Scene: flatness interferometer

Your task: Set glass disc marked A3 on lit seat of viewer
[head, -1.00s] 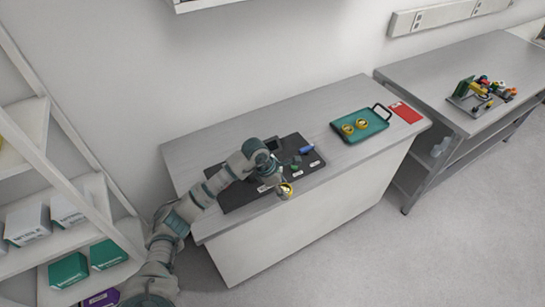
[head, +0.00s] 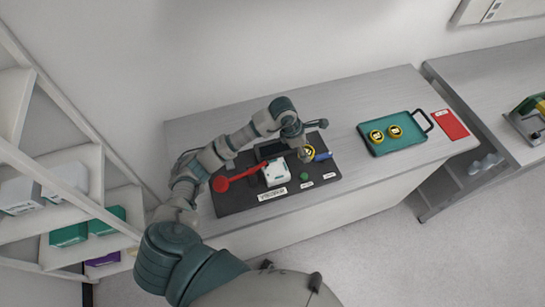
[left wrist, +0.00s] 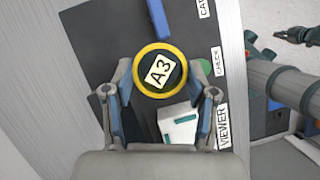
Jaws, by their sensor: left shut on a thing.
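My left gripper (left wrist: 160,92) is shut on the glass disc marked A3 (left wrist: 160,72), which has a yellow rim and faces the left wrist camera. In the head view the left gripper (head: 304,152) holds the disc (head: 309,152) over the right part of the black mat.
The black mat (head: 232,205) carries a red paddle-shaped piece (head: 235,179), a green spot (head: 304,176) and a blue block (head: 322,156). A teal tray (head: 370,141) with two yellow-rimmed discs and a red card (head: 450,124) are at right. Bare tabletop lies between mat and tray.

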